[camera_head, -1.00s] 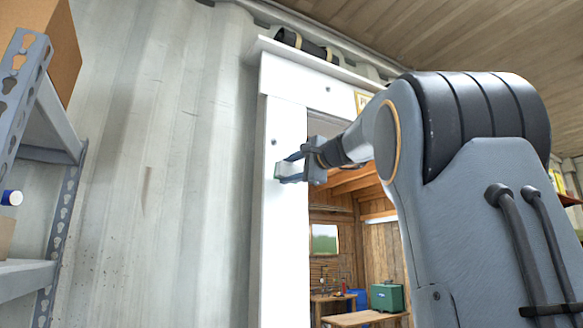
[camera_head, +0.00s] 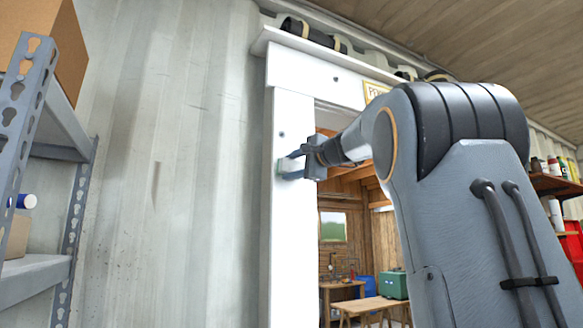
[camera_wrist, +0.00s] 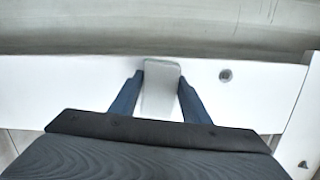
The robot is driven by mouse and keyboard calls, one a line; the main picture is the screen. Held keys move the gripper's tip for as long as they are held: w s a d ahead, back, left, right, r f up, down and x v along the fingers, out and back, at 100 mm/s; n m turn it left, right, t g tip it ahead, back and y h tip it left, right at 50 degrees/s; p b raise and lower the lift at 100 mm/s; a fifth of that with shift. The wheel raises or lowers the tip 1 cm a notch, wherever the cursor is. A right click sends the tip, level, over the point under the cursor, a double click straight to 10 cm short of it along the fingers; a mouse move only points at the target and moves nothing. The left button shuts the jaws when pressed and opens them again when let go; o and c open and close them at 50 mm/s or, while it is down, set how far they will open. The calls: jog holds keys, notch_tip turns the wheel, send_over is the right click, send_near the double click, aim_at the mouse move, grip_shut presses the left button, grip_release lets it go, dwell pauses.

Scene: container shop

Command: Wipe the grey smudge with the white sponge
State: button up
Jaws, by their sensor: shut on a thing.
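My gripper (camera_head: 292,165) is shut on the white sponge (camera_wrist: 160,92), which sits between the two blue fingers in the wrist view. In the head view the sponge shows as a small pale block with a greenish face (camera_head: 281,167). It is at the white upright of the door frame (camera_head: 290,235), below a dark screw head. It looks at or very near the frame's surface; I cannot tell whether it touches. I cannot make out the grey smudge in either view; it may be hidden behind the sponge or gripper.
The doorway opens right of the upright, showing a room with a wooden table (camera_head: 378,304) and a green case (camera_head: 393,285). A grey metal shelf (camera_head: 35,275) with boxes stands at the left. Corrugated wall (camera_head: 190,170) lies between. A shelf with bottles (camera_head: 552,186) is at the right.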

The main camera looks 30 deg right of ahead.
jog(key=shift+w+p, duration=0.35)
jog(key=shift+w, duration=0.55)
jog(key=shift+d, duration=0.15)
jog(key=d, duration=0.6)
jog(key=shift+w+d+p, duration=0.15)
jog(key=shift+d+p, duration=0.15)
jog(key=shift+d, duration=0.05)
dwell(0.6)
jog(key=shift+a, duration=0.1)
jog(key=shift+a+b, duration=1.2)
jog(key=shift+a, duration=2.2)
